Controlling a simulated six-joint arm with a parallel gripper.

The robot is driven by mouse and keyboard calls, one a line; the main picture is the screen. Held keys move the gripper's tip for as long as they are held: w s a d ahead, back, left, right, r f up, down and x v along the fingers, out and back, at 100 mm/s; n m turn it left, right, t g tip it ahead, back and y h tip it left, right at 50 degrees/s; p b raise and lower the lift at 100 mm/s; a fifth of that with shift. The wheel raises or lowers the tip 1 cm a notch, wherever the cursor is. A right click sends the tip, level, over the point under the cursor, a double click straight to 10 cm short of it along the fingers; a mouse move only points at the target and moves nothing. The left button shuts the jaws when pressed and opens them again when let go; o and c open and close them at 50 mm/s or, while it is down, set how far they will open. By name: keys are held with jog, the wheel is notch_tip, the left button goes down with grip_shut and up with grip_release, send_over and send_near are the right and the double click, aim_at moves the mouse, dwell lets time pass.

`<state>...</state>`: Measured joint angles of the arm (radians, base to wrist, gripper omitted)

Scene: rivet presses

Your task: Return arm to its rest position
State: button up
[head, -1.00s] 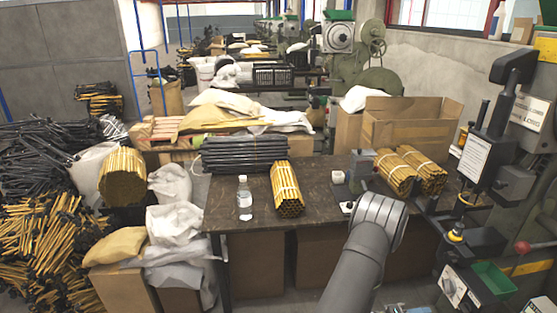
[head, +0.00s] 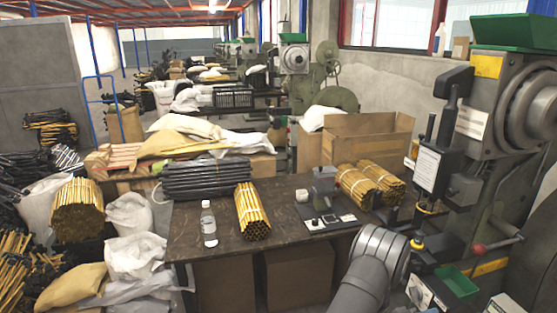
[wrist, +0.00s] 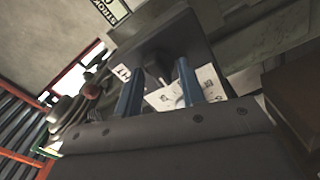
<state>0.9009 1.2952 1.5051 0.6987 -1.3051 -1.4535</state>
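My gripper (wrist: 160,68) shows in the wrist view as two blue fingers standing apart, with a clear gap and nothing visibly held between them. White cards with dark marks (wrist: 205,84) and a dark surface lie beyond the fingers; I cannot tell how far. In the head view my grey arm rises from the lower right at the table's front edge, and my gripper cannot be made out there.
A dark worktable (head: 200,240) holds a water bottle (head: 208,223), yellow rod bundles (head: 251,212), black rods (head: 208,178) and a small station with white squares (head: 330,221). A rivet press (head: 490,150) stands close on the right. An open carton (head: 368,140) is behind.

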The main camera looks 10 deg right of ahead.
jog(key=m, duration=1.3)
jog(key=shift+s+r+m, duration=0.15)
jog(key=shift+s+m, duration=0.05)
jog(key=shift+m, duration=0.1)
dwell(0.3)
jog(key=o, duration=1.4)
jog(key=w+a, duration=0.4)
jog(key=a, duration=0.6)
jog(key=w+a, duration=0.5)
jog(key=a, duration=0.4)
jog(key=d, duration=0.9)
jog(key=shift+s+d+m, duration=0.15)
jog(key=shift+d+m, duration=0.05)
jog(key=shift+m, duration=0.1)
